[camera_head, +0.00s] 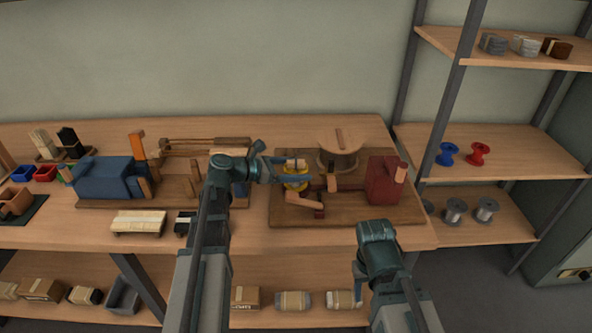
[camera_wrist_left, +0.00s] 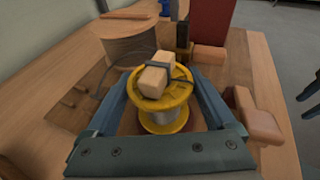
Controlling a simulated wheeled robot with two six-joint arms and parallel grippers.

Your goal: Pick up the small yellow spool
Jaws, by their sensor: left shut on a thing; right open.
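The small yellow spool (camera_head: 296,184) stands upright on the brown board at the right of the workbench. In the left wrist view the yellow spool (camera_wrist_left: 176,97) has a silvery wound core, and a pale wooden block with a dark strap sits over its top. My left gripper (camera_head: 287,172) is shut on the spool, with blue fingers on either side of it; the fingers also show in the left wrist view (camera_wrist_left: 160,88). I cannot tell whether the spool is clear of its seat. My right gripper (camera_head: 360,269) is open and empty in front of the bench.
A large wooden reel (camera_head: 338,160) stands behind the spool, and a dark red block (camera_head: 384,182) is to its right. A blue machine (camera_head: 110,178) is on the bench's left. Shelves at right hold blue (camera_head: 447,154) and red spools (camera_head: 479,153), with grey spools (camera_head: 487,210) below.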

